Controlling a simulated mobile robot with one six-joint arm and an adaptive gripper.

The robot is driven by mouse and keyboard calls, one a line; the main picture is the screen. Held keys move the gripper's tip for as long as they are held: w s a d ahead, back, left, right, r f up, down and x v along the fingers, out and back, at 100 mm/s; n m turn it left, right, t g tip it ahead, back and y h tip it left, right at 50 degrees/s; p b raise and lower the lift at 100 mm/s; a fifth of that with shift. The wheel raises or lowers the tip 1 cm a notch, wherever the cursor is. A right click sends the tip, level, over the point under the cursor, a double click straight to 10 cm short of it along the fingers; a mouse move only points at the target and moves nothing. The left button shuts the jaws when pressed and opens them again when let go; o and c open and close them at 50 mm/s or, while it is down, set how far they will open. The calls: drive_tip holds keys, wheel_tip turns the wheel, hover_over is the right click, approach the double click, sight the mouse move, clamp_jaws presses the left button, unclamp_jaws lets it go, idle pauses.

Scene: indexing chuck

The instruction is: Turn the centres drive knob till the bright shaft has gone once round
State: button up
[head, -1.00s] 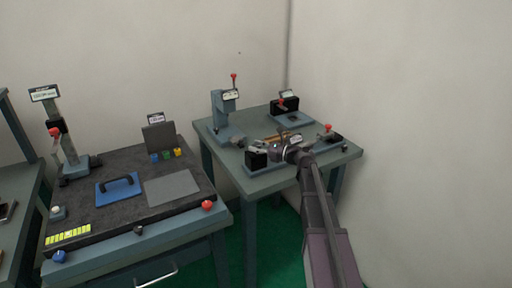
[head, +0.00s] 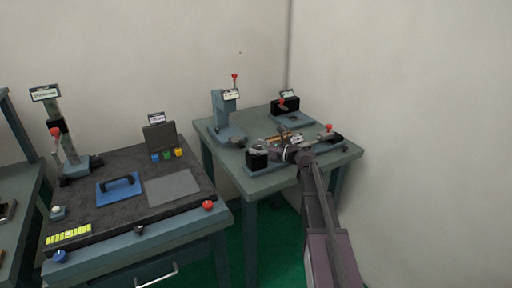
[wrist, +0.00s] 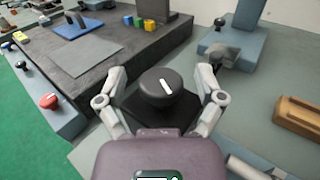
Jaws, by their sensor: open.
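A round black knob (wrist: 160,87) with a white pointer line sits on a dark block in the wrist view. The pointer tilts slightly to the upper left. My gripper (wrist: 163,76) is open, with one finger on each side of the knob and visible gaps between. In the head view my gripper (head: 268,146) is over the black block (head: 257,161) at the left end of the centres fixture. A pale grey cylinder (wrist: 246,167), perhaps the bright shaft, shows partly at the wrist view's bottom edge; my wrist hides the rest.
A wooden block (wrist: 300,115) lies to the right in the wrist view. A blue-grey stand (head: 222,115) is behind the fixture, and a red-knobbed part (head: 328,128) is at its right end. Another bench (head: 130,215) with a blue plate stands left, across a gap.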

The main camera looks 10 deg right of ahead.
drive_tip(key=shift+s+d, duration=0.1)
drive_tip(key=shift+d, duration=0.05)
drive_tip(key=v, duration=1.1)
drive_tip(key=shift+s+d, duration=0.2)
drive_tip(key=shift+d, duration=0.1)
drive_tip(key=shift+r, duration=0.1)
